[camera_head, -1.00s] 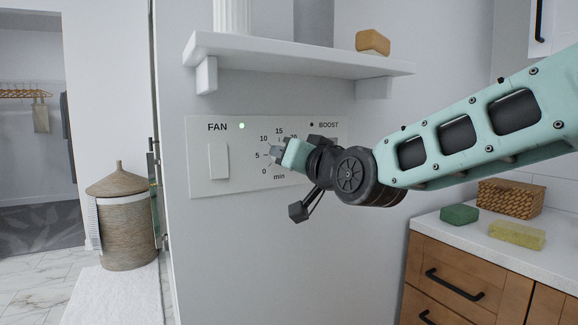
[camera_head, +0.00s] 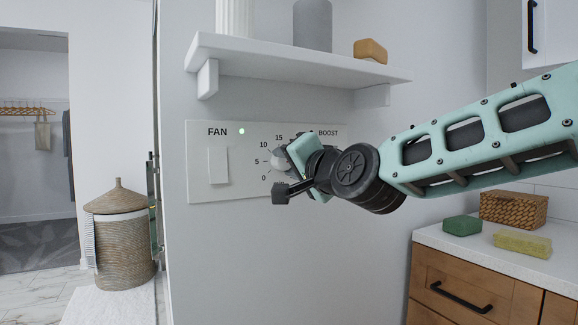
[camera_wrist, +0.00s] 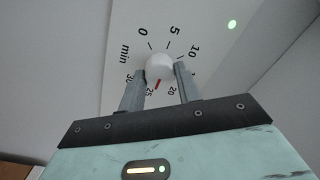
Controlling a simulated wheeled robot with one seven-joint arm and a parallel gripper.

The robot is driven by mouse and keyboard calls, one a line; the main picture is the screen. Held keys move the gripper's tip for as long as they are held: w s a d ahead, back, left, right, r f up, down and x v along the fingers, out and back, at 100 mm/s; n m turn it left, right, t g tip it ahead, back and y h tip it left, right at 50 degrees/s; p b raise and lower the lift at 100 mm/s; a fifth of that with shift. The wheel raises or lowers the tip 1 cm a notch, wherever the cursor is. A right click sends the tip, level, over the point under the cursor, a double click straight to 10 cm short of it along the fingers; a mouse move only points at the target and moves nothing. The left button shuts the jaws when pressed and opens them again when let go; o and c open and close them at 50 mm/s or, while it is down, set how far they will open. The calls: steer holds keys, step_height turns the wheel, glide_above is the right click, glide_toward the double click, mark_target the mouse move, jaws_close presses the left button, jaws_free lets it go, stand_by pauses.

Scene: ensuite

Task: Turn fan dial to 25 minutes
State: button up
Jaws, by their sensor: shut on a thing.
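The fan panel (camera_head: 203,188) is on the wall, with a minute scale around a round dial. In the wrist view the white dial knob (camera_wrist: 159,66) sits between the two grey fingers of my gripper (camera_wrist: 160,72), which is shut on it. The knob's red pointer mark (camera_wrist: 157,84) points at or very near the 25 label (camera_wrist: 150,92). The labels 0, 5, 10 and 20 also show, and 30 is partly hidden by a finger. In the head view my gripper (camera_head: 288,162) covers much of the dial and the right of the scale.
A white switch (camera_head: 218,165) and a lit green light (camera_head: 241,131) are on the panel. A shelf (camera_head: 290,60) juts out above it, holding a tan block (camera_head: 370,51). A counter (camera_head: 480,247) with a woven box stands at the right. A wicker hamper (camera_head: 122,245) stands left.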

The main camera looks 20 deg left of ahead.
steer(key=shift+f, duration=0.15)
steer(key=o, duration=1)
steer(key=v, duration=1.7)
steer(key=shift+s+d, duration=0.1)
steer(key=shift+d, duration=0.05)
